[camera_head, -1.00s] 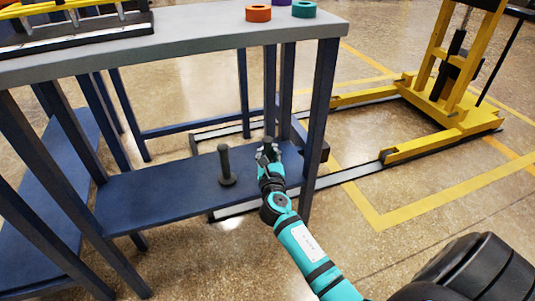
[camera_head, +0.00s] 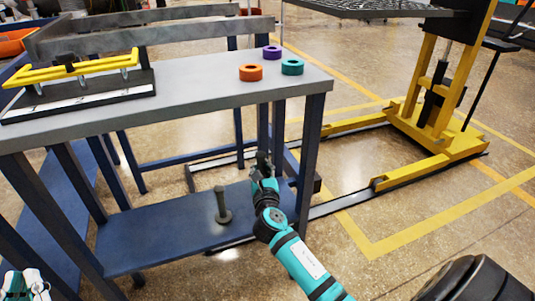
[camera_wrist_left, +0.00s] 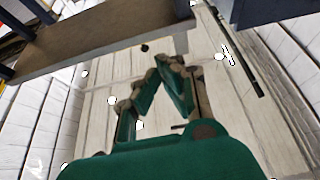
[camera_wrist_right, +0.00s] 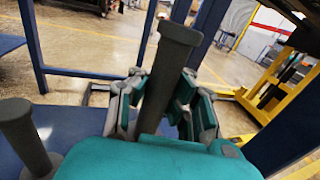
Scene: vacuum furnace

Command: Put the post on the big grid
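My right gripper (camera_head: 263,172) is shut around a dark grey post (camera_head: 263,158) above the right end of the lower blue shelf. The right wrist view shows this post (camera_wrist_right: 166,75) upright between the fingers (camera_wrist_right: 160,105); its lower end is hidden. A second post (camera_head: 222,207) stands on the shelf to the left, and it also shows in the right wrist view (camera_wrist_right: 24,140). A dark mesh grid (camera_head: 375,10) is partly visible at the top right, by the yellow lifter. My left gripper (camera_head: 25,287) is at the bottom left, empty, its fingertips (camera_wrist_left: 160,68) together.
The grey tabletop (camera_head: 190,97) overhangs the shelf (camera_head: 160,235), with a blue leg (camera_head: 312,150) right of my right gripper. Orange (camera_head: 251,73), purple (camera_head: 271,52) and teal (camera_head: 292,67) rings lie on top. The yellow lifter (camera_head: 430,110) stands right; open floor lies between.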

